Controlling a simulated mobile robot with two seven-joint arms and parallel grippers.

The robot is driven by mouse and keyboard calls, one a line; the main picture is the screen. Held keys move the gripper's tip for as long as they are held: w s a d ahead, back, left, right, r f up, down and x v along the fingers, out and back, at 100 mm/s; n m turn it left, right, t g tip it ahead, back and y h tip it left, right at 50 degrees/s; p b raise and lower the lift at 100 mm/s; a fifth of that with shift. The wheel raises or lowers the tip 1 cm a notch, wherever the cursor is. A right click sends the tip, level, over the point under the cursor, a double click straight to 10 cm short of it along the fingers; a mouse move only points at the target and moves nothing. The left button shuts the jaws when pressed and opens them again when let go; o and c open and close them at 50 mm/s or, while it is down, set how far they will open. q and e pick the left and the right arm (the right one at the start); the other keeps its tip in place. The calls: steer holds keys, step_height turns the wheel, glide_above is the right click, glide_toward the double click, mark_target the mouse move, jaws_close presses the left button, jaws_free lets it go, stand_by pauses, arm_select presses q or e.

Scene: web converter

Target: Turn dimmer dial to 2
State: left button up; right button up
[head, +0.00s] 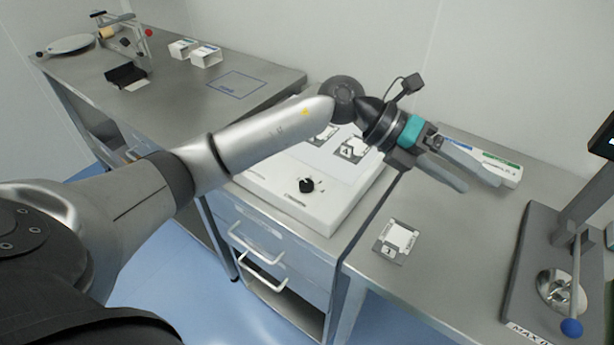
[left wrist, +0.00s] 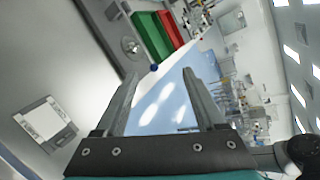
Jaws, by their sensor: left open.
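The box stands on a metal cabinet in the middle of the head view. The dial's scale marks are too small to read. My left gripper (head: 481,183) is to the right of the box, beyond its right edge and well apart from the dial. Its fingers point right, away from the dial, and are open. The left wrist view shows the open fingers (left wrist: 160,78) with nothing between them. The dial is not in that view. My right gripper is not in view.
Labelled cards lie on the light box, partly behind my left arm. Another card (head: 396,241) lies on the right metal table (head: 440,270). A white carton (head: 485,160) is behind my gripper. A press with a blue-balled lever (head: 571,327) stands at right. Green and red bins (left wrist: 150,36) show in the wrist view.

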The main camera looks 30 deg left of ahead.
arm_select(q)
steer(key=w+a+f+m+g+y, duration=0.1)
steer(key=a+f+y, duration=0.1)
steer(key=a+y, duration=0.3)
steer(key=w+a+f+y, duration=0.1)
steer(key=a+f+y, duration=0.1)
steer(key=a, duration=0.6)
step_height(320, 180, up, 2)
steer(key=n+g+y, duration=0.1)
steer(key=n+y, duration=0.1)
steer(key=y, duration=0.4)
glide_above(307, 183)
step_height(307, 183, down, 15)
steer(key=shift+r, duration=0.2)
jaws_close()
